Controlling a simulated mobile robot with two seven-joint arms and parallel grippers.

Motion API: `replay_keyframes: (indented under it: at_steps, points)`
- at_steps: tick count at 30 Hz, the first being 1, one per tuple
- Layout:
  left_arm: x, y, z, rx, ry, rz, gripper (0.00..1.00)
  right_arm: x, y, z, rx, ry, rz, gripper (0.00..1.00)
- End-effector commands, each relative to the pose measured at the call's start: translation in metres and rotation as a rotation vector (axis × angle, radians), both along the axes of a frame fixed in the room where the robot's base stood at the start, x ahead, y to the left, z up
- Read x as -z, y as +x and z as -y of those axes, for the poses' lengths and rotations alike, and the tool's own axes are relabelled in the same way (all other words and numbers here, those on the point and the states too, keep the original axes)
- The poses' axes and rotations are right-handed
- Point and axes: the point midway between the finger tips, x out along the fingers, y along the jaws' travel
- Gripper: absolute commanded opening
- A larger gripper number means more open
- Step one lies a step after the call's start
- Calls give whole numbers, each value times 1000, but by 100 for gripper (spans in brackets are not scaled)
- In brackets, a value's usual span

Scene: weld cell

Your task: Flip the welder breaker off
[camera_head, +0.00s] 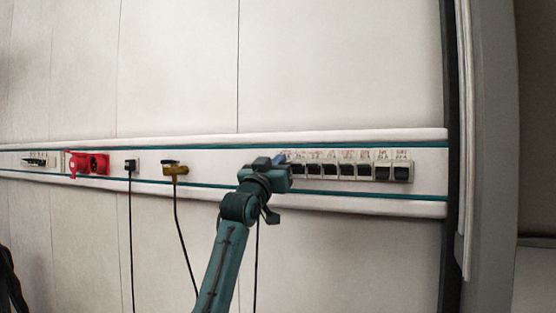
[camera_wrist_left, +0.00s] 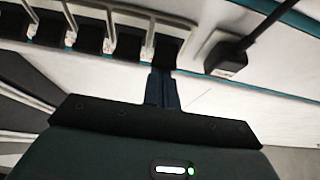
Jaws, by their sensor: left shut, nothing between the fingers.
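A row of breakers (camera_head: 350,170) with black rockers sits in the white wall trunking, with small red labels above that are too small to read. I cannot tell which one is the welder breaker. My left gripper (camera_head: 281,160) is at the left end of this row and hides part of it. In the left wrist view the gripper (camera_wrist_left: 163,88) is shut and empty. Its fingertips are at the end breaker (camera_wrist_left: 166,52), over the lower part of its dark rocker; I cannot tell whether they touch it. My right gripper is not in view.
A black plug (camera_wrist_left: 226,57) with a cable sits right beside the end breaker. Further left on the trunking are a yellow plug (camera_head: 175,169), a small black plug (camera_head: 131,165), red sockets (camera_head: 98,164) and another switch group (camera_head: 37,161). A grey post (camera_head: 490,160) stands at right.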

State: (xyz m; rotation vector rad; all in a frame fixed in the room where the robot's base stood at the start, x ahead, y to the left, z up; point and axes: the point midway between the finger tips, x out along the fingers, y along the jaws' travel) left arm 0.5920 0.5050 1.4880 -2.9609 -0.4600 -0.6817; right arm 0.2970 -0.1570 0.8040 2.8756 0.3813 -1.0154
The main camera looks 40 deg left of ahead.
Motion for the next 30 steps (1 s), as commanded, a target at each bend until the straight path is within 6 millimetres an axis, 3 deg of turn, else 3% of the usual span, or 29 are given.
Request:
replay_keyframes:
  at_steps: [30]
  points:
    - [7, -1, 0, 1, 67, 212, 0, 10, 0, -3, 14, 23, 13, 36]
